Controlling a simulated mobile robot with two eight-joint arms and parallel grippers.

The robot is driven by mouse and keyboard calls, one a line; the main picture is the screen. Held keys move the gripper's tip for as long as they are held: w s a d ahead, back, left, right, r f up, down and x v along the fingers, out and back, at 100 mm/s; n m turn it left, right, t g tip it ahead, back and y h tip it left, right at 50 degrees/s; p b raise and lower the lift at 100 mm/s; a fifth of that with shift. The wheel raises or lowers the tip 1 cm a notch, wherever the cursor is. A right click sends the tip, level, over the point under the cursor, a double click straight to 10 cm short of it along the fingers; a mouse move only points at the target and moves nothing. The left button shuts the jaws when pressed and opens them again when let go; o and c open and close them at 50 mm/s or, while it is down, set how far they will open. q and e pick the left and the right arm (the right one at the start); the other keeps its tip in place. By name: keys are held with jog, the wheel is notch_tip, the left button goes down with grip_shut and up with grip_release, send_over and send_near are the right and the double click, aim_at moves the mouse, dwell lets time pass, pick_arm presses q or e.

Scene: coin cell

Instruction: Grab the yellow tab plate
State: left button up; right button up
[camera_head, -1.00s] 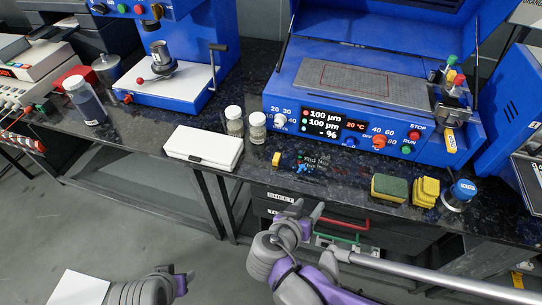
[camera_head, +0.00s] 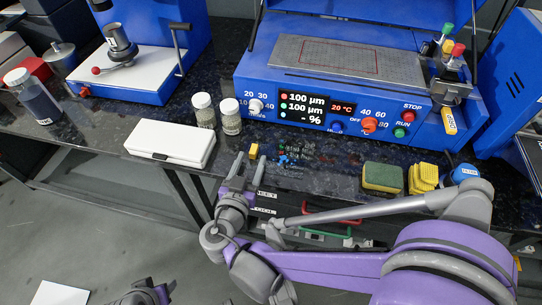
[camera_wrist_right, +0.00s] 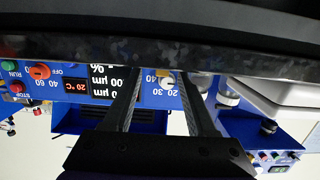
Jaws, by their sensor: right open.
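A small yellow piece (camera_head: 254,151) stands on the dark counter near its front edge in the head view; I cannot tell for sure that it is the tab plate. My right gripper (camera_head: 248,170) is open and empty, its fingertips just in front of and below the piece.
Small blue items (camera_head: 287,159) lie right of the yellow piece. A white case (camera_head: 172,143) and two jars (camera_head: 230,117) stand to its left and behind. A green-yellow sponge (camera_head: 382,179), yellow stack (camera_head: 423,178) and blue-lidded container (camera_head: 465,173) sit right. A blue machine (camera_head: 345,115) stands behind.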

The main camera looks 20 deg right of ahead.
aim_at(252, 155)
jog(key=b+x, duration=0.1)
jog(key=x, duration=0.3)
jog(key=shift+w, duration=0.35)
grip_shut()
